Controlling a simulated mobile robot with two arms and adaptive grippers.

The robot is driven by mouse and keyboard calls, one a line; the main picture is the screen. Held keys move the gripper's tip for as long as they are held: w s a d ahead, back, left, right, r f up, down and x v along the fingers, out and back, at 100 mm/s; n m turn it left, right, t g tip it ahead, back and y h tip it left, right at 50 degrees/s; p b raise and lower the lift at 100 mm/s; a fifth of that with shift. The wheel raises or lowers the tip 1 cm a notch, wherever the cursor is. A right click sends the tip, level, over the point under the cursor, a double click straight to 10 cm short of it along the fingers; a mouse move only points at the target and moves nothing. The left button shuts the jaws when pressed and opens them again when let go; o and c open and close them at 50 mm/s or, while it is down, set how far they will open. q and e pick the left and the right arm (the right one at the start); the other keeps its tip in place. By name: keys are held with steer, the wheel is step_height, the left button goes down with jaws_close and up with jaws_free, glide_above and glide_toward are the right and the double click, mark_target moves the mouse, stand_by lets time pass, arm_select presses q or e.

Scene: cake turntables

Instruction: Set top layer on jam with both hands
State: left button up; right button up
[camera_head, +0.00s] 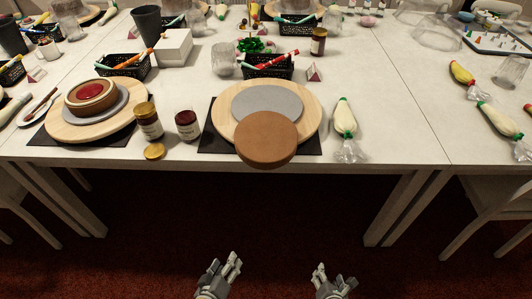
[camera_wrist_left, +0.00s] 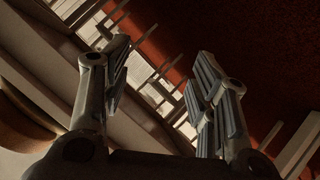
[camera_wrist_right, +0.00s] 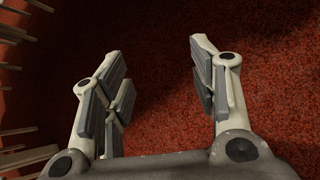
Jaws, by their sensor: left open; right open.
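A round brown cake layer (camera_head: 265,138) lies at the front of the middle turntable (camera_head: 308,115). It overlaps the grey round board (camera_head: 285,98) and reaches over the table's front edge. On the left turntable (camera_head: 70,132) a brown cake layer (camera_head: 75,108) with a pale ring and red jam (camera_head: 90,92) sits on a grey board. My left gripper (camera_head: 225,264) and right gripper (camera_head: 335,275) are open and empty, below and in front of the table, apart from the cake. The left wrist view shows a brown rounded edge (camera_wrist_left: 25,120), not clearly identifiable.
A gold-lidded jar (camera_head: 148,122), a dark red jar (camera_head: 187,126) and a loose gold lid (camera_head: 154,151) stand between the turntables. A piping bag (camera_head: 345,122) lies right of the middle one. Black baskets (camera_head: 268,66) stand behind.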

steer(key=w+a+r+n+t+b, duration=0.4)
steer(key=w+r+n+t+b, duration=0.3)
steer(key=w+r+n, duration=0.45)
arm_select(q)
steer(key=w+r+n+t+y+b, duration=0.1)
steer(key=w+r+n+t, duration=0.1)
steer(key=r, duration=0.5)
steer(key=w+r+n+t+y+b, duration=0.1)
steer(key=w+r+n+t+b, duration=0.1)
steer(key=r+n, duration=0.4)
steer(key=w+r+n+t+y+b, duration=0.1)
steer(key=w+r+n+t, duration=0.3)
steer(key=r, duration=0.4)
steer(key=shift+r+n+t, duration=0.3)
steer(key=shift+t, duration=0.5)
arm_select(e)
steer(key=a+r+n+t, duration=0.1)
steer(key=r+n+t, duration=0.1)
steer(key=r+n, duration=0.4)
steer(key=a+r+n+t+y, duration=0.1)
steer(key=a+r+n+t, duration=0.1)
steer(key=r+n, duration=0.5)
steer(key=shift+s+a+r+t, duration=0.2)
steer(key=shift+s+r+t, duration=0.1)
steer(key=shift+r+t, duration=0.4)
arm_select(q)
steer(key=shift+w, duration=0.15)
arm_select(e)
steer(key=shift+n, duration=0.25)
